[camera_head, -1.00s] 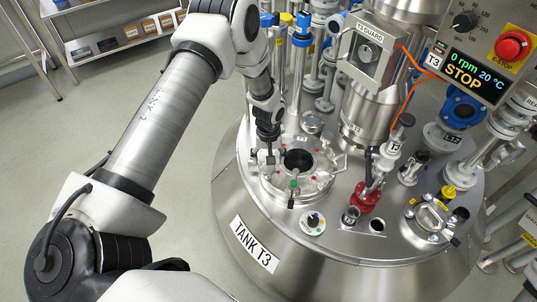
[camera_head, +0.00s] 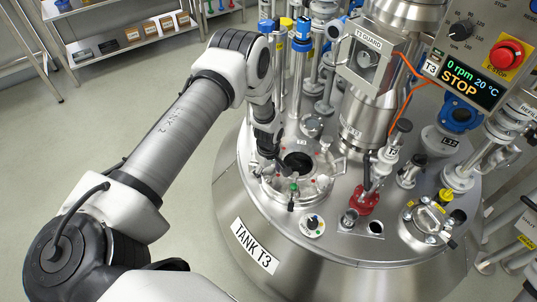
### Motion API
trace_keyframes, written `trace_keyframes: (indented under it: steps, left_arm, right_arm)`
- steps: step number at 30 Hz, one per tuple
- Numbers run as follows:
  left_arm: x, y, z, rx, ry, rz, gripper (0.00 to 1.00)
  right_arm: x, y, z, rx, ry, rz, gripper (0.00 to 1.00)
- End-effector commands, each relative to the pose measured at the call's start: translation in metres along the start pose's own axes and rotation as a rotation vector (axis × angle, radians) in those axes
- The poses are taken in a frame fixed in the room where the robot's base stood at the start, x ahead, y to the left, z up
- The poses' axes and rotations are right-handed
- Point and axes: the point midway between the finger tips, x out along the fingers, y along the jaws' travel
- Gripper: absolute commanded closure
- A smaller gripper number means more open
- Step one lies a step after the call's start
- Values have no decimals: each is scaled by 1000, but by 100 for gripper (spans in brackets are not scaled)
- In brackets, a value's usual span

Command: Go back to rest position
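My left arm comes in from the left and bends down over the lid of tank T3. My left gripper (camera_head: 273,158) is small and dark in the picture, at the left rim of the round opening (camera_head: 299,162) in the tank lid. I see nothing held in it, but its fingertips are too small and dark to tell whether they are open or shut. I cannot tell whether it touches the rim. My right gripper is not in view.
Tank T3 (camera_head: 255,245) has a crowded lid: a red valve (camera_head: 364,203), a small dial (camera_head: 314,224), a clamped port (camera_head: 430,222) and a guarded column (camera_head: 372,110). The control panel (camera_head: 474,80) reads 0 rpm, 20 °C, STOP. Open floor lies left; a shelf stands behind.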

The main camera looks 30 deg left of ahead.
Motion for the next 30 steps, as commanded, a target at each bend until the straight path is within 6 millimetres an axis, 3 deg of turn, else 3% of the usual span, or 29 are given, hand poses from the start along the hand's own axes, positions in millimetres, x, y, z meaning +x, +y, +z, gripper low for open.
trace_keyframes:
  steps: [1, 4, 8, 10, 21, 29, 30]
  left_arm:
    - [0, 0, 0, 0, 0, 0, 52]
    - [0, 0, 0, 0, 0, 0, 87]
    - [1, 0, 0, 13, 0, 0, 90]
    - [6, 0, 0, 145, 0, 1, 90]
    - [12, 1, 0, 1663, 2, 2, 90]
    - [8, 0, 0, 2665, 1, 0, 90]
    - [4, 0, 0, 2701, 0, 0, 41]
  right_arm:
    - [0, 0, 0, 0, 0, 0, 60]
    - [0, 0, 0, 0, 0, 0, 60]
    - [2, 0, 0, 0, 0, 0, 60]
    - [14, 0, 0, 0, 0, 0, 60]
    - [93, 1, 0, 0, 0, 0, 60]
    - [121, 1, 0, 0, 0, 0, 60]
    - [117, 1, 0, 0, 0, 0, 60]
